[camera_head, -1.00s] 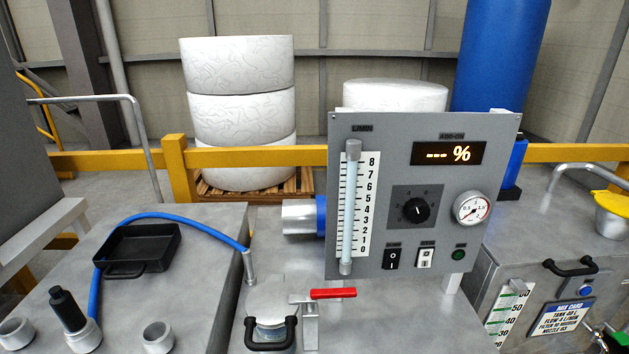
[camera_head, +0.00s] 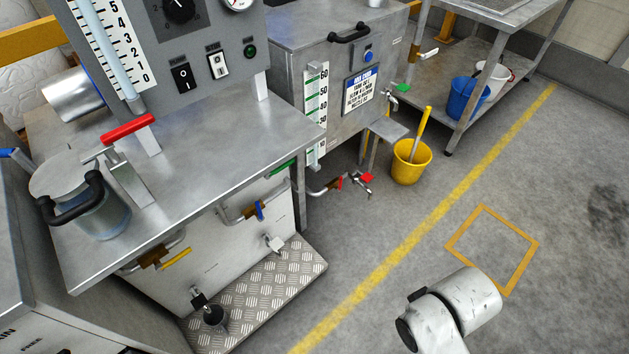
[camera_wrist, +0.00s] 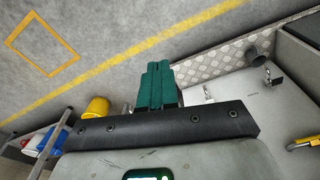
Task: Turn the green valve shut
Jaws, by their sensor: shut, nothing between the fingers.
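In the head view a green handle (camera_head: 283,168) shows at the pipework under the steel table's right edge, partly hidden by the table top. I cannot tell which one is the green valve. My gripper shows in the wrist view with its dark green fingers (camera_wrist: 158,86) pressed together, with nothing between them. It is out over the floor side of the cabinet, apart from any valve. No green valve handle can be made out in the wrist view.
A yellow-handled valve (camera_head: 175,259), a blue-handled valve (camera_head: 260,210) and red handles (camera_head: 366,177) are on nearby pipes. A chequered step plate (camera_head: 262,300) lies before the cabinet. A yellow bucket (camera_head: 410,165) stands right of the pipes.

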